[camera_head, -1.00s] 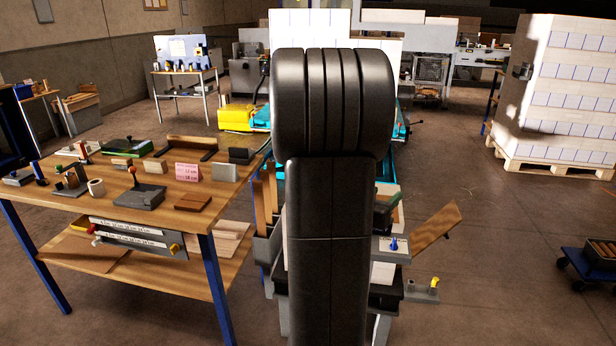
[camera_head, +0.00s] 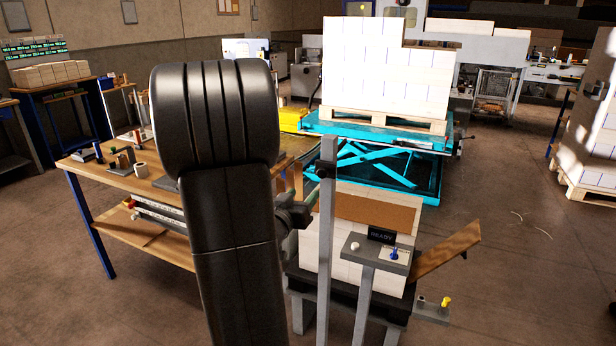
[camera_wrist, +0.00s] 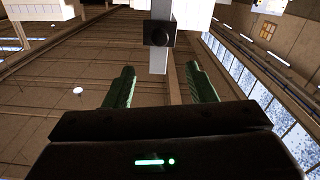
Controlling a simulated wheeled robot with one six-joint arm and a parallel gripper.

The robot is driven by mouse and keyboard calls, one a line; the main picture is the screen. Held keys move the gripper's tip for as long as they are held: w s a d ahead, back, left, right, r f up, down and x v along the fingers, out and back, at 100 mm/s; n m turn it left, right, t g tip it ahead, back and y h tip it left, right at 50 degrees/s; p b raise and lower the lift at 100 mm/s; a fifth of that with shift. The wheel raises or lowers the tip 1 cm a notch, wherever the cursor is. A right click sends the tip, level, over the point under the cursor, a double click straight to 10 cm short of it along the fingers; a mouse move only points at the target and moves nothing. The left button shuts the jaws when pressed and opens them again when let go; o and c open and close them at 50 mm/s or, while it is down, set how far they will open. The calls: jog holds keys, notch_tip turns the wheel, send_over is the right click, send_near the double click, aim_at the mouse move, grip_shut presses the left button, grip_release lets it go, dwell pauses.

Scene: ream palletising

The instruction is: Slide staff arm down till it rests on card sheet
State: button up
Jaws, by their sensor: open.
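The upright grey staff (camera_head: 327,250) stands in front of a white ream stack (camera_head: 315,245). A small dark block (camera_head: 322,172), apparently the staff arm's slider, sits high on it; in the wrist view it shows as a dark block with a round knob (camera_wrist: 158,34). The brown card sheet (camera_head: 375,210) lies on top of the stack, below the block. My gripper (camera_wrist: 160,78) is open, its green fingers apart with the staff and block beyond and between them. In the head view my arm partly hides it. Contact with the block cannot be told.
A small stand with a READY display (camera_head: 381,236) is right of the staff. A wooden bench (camera_head: 150,195) is at left. A turquoise lift table (camera_head: 430,155) with a loaded pallet stands behind. A brown board (camera_head: 450,250) juts out at right, where floor is free.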

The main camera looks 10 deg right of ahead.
aim_at(321, 175)
jog(key=p+x, duration=0.2)
jog(key=x, duration=1.1)
jog(key=shift+d+p, duration=0.15)
jog(key=shift+p, duration=0.25)
jog(key=shift+f, duration=0.1)
grip_shut()
